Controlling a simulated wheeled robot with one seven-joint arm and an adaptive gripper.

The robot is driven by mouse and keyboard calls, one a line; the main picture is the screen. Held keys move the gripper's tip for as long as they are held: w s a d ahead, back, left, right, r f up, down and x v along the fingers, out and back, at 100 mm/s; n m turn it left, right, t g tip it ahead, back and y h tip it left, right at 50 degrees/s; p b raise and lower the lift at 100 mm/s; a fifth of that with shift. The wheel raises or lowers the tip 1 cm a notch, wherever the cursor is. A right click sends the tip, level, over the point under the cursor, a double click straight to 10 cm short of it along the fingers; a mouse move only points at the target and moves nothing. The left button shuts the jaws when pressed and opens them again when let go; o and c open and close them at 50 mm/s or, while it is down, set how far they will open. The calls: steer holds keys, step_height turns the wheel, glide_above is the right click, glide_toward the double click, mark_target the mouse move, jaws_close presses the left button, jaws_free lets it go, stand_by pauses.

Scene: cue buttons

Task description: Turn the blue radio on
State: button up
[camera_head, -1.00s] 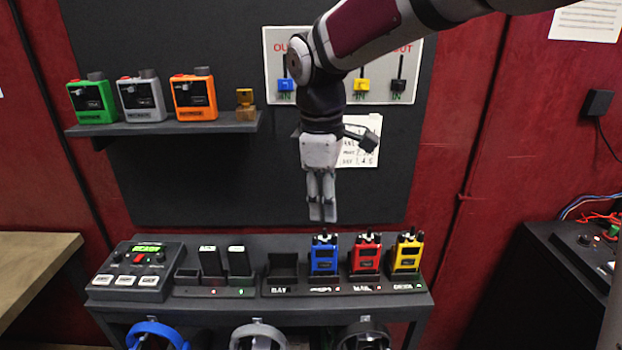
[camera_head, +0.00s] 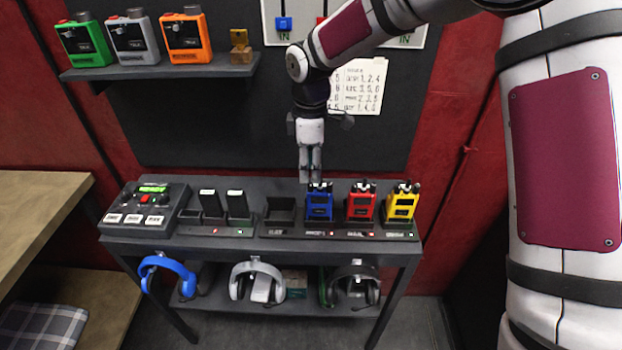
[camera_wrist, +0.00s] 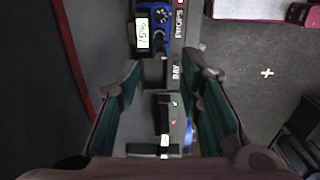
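The blue radio (camera_head: 319,207) stands upright in a charging slot on the console, left of the red and yellow radios. Whether the fingertips touch the radio cannot be told.
The red radio (camera_head: 360,207) and yellow radio (camera_head: 401,207) stand close to the right. An empty slot (camera_head: 280,212) is to the left, then black battery packs (camera_head: 237,203) and a control box (camera_head: 148,205). Headphones (camera_head: 257,280) hang below. Other radios sit on the shelf (camera_head: 160,69).

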mark_target(311, 184)
steer(key=shift+f+p, duration=0.35)
steer(key=shift+f, duration=1.95)
jaws_close()
